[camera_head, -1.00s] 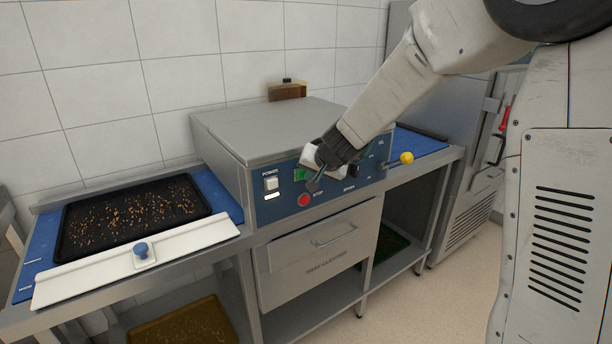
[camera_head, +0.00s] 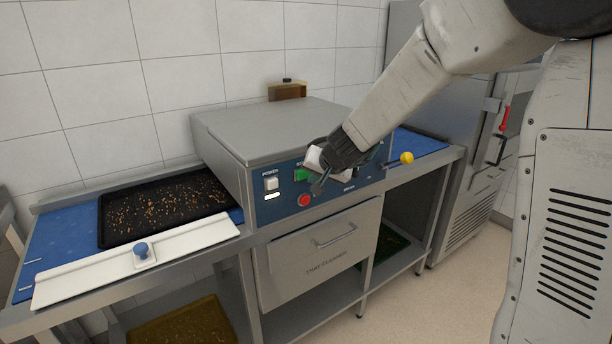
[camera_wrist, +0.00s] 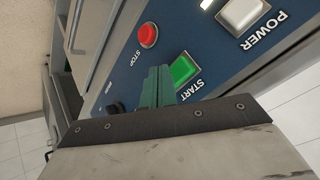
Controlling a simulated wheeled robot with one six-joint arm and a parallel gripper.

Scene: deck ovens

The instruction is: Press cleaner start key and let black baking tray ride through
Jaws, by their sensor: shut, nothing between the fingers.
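The black baking tray (camera_head: 160,238), strewn with brown crumbs, lies on the blue infeed belt (camera_head: 60,240), its right end at the left side of the tray cleaner (camera_head: 275,130). The green start key (camera_head: 301,175) is on the blue front panel; it shows bright in the wrist view (camera_wrist: 183,70). My gripper (camera_head: 319,187) is shut and empty in front of the panel, just right of the start key in the head view. In the wrist view its fingertips (camera_wrist: 158,72) are beside the key; I cannot tell whether they touch the panel.
The red stop button (camera_head: 304,200) and white power switch (camera_head: 271,184) are near the start key. The blue outfeed belt (camera_head: 420,143) looks largely clear.

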